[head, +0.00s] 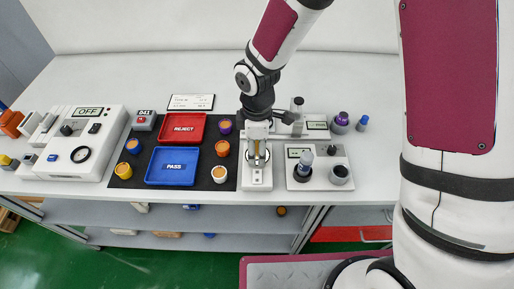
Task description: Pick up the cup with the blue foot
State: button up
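Several small cups with orange-brown tops stand on a dark mat (203,187). The cup with the blue colour (133,146) is upright at the mat's left, left of the blue PASS tray (171,180). The other cups are yellow (123,171), purple (225,127), orange (222,148) and white (219,174). My gripper (257,116) is at the white narrow station (257,184), to the right of the mat and well apart from the blue cup. Its fingers are too small and overlapped by the station to tell open from shut.
A red REJECT tray (183,144) lies behind the PASS tray. A white box reading OFF (88,112) stands left of the mat. A white unit with a bottle and a dark jar (340,173) stands right of the station. The bench's front edge is clear.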

jog(key=c, duration=0.9)
jog(key=shift+o, duration=0.2)
